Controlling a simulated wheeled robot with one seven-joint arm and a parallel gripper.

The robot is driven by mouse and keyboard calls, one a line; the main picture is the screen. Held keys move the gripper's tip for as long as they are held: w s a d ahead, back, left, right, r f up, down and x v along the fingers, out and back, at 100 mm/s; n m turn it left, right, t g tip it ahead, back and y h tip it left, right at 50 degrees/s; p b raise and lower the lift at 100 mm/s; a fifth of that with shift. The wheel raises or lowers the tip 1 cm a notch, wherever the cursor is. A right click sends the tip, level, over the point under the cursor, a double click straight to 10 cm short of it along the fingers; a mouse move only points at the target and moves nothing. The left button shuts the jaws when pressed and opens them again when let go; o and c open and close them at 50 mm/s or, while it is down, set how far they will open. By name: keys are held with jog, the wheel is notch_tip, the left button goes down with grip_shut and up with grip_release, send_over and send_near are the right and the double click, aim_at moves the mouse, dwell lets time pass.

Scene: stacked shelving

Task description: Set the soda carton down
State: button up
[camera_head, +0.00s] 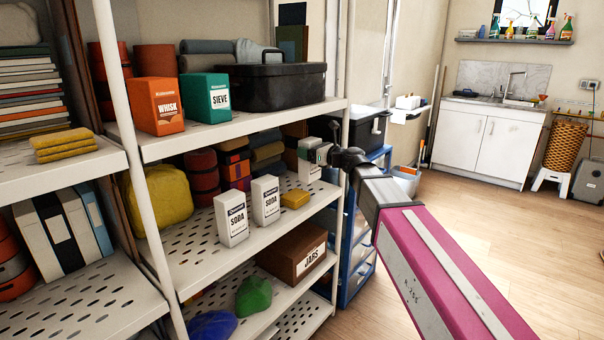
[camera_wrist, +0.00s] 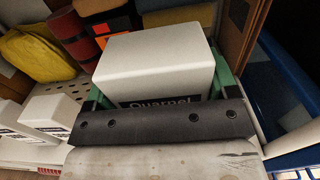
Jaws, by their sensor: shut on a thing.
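A white soda carton (camera_wrist: 155,65) is held in my gripper, seen close up in the wrist view with part of its dark label showing. My gripper (camera_head: 345,158) is shut on it at the right end of the middle shelf (camera_head: 195,265). In the head view the held carton (camera_head: 321,153) is small and partly hidden. I cannot tell whether its base touches the shelf. Two other white soda cartons, one nearer (camera_head: 232,220) and one farther (camera_head: 266,200), stand upright on that shelf to the left.
Red rolls (camera_head: 203,175) and a yellow bag (camera_head: 160,194) sit behind and left. A jars box (camera_head: 293,252) is below; a black case (camera_head: 270,86) is above. The white shelf post (camera_head: 339,200) stands near my gripper.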

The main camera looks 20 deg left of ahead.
jog(key=w+f, duration=0.6)
jog(key=f, duration=0.2)
jog(key=shift+w+d, duration=0.4)
jog(key=shift+f, duration=0.15)
jog(key=o, duration=1)
